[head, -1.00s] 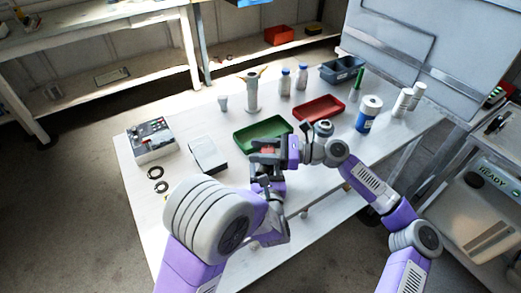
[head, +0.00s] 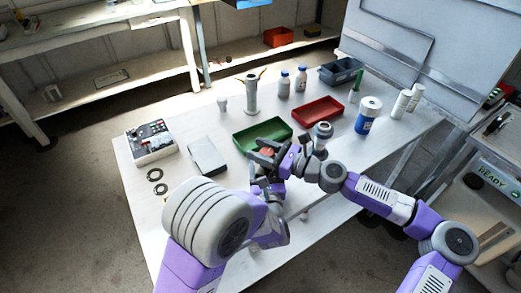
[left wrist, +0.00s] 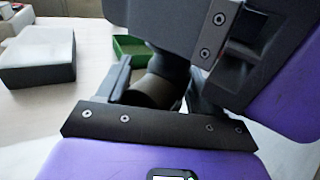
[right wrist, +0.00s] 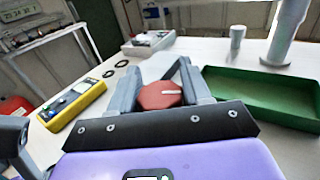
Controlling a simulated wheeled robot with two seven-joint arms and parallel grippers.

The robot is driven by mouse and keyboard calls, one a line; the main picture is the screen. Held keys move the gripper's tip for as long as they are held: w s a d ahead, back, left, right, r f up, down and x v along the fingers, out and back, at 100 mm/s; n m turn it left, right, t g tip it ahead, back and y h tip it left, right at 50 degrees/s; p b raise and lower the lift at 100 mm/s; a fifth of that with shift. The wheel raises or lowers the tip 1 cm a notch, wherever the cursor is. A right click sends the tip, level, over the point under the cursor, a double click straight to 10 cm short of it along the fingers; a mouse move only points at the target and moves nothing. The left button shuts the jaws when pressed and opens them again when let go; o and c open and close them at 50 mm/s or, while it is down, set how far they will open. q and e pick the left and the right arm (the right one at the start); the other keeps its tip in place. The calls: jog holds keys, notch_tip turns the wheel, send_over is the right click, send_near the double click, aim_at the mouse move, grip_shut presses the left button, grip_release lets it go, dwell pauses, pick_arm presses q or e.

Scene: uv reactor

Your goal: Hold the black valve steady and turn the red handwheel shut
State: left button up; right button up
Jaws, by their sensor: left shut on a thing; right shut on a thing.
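The red handwheel (right wrist: 160,96), with a pale mark on its face, sits between the fingers of my right gripper (right wrist: 162,88) in the right wrist view. The gripper is shut on it. In the head view, a little of the red handwheel (head: 267,151) shows beside the dark fingers. The black valve (left wrist: 151,90) is between the fingers of my left gripper (left wrist: 150,85) in the left wrist view, and they are shut on it. The left gripper is just below the right one in the head view. The grippers hide most of the valve body.
A green tray (head: 240,146) lies just behind the grippers, with a red tray (head: 319,122) to its right. A grey box (head: 207,157) and a control box (head: 150,143) stand left. A yellow meter (right wrist: 72,103) shows in the right wrist view. Bottles stand at the back.

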jog(key=shift+r, duration=0.1)
jog(key=o, duration=1)
jog(key=shift+d, duration=0.1)
jog(key=v, duration=1.1)
jog(key=shift+s+d, duration=0.3)
jog(key=shift+c, duration=0.2)
